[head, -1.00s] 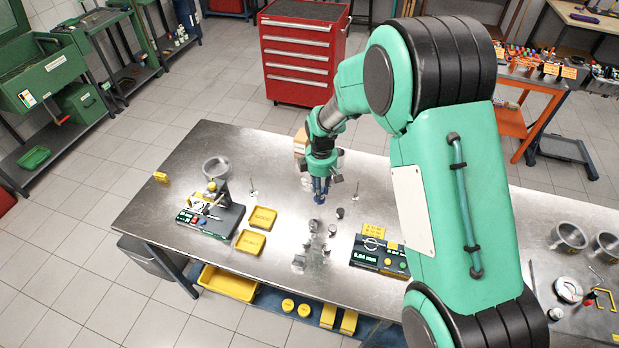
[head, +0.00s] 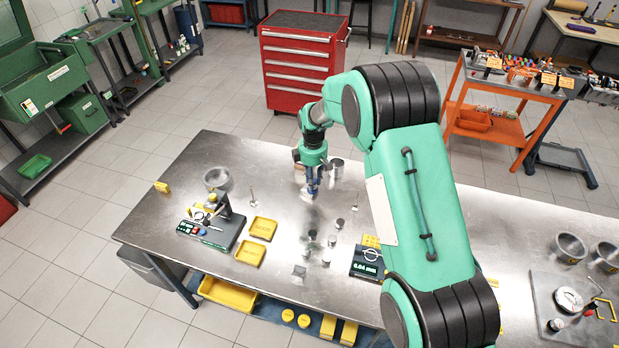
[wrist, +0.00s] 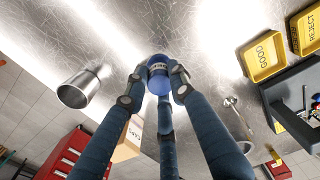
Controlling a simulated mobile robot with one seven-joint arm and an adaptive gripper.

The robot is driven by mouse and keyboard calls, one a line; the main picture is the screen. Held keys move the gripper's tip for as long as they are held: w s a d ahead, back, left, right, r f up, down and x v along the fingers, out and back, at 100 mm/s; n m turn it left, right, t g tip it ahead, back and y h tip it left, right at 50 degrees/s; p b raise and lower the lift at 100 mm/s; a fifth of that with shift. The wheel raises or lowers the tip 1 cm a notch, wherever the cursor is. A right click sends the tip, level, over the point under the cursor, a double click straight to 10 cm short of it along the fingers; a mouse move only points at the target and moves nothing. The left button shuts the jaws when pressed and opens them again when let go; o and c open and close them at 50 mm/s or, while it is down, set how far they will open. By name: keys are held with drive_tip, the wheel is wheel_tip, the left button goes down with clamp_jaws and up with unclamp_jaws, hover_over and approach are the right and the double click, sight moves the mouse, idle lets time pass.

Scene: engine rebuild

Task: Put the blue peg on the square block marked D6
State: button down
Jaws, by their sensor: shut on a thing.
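My gripper (head: 312,188) is over the far middle part of the steel bench (head: 175,175). In the wrist view its fingers (wrist: 158,74) are closed around the blue peg (wrist: 158,64), whose round end shows between the fingertips. In the head view the peg is a small blue spot below the fingers, mostly hidden. Several small grey blocks and cylinders stand nearer the bench front, including one blocky grey piece (head: 299,271) and a cylinder (head: 332,240). No D6 mark is readable, so I cannot tell which block carries it.
A metal cup (wrist: 80,90) and a cardboard box (wrist: 129,142) are close to the gripper. Yellow GOOD (wrist: 264,57) and REJECT (wrist: 308,28) trays lie left of the small pieces in the head view. A gauge with a green display (head: 366,266) stands right of them.

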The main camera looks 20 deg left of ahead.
drive_tip(key=shift+w+a+f, duration=0.1)
drive_tip(key=shift+w+a, duration=0.35)
drive_tip(key=shift+w, duration=0.3)
drive_tip(key=shift+w+a+f, duration=0.1)
drive_tip(key=shift+w+a, duration=0.35)
drive_tip(key=shift+w, duration=0.35)
drive_tip(key=shift+w+a+f, duration=0.1)
drive_tip(key=shift+w+a, duration=0.35)
drive_tip(key=shift+w, duration=0.3)
drive_tip(key=shift+r, duration=0.1)
drive_tip(key=shift+f+p, duration=0.5)
drive_tip(key=shift+f, duration=1.3)
drive_tip(key=shift+f, duration=0.15)
drive_tip(key=c, duration=1.5)
unclamp_jaws()
drive_tip(key=shift+o, duration=0.2)
wheel_tip(320, 180, up, 12)
drive_tip(key=b, duration=0.1)
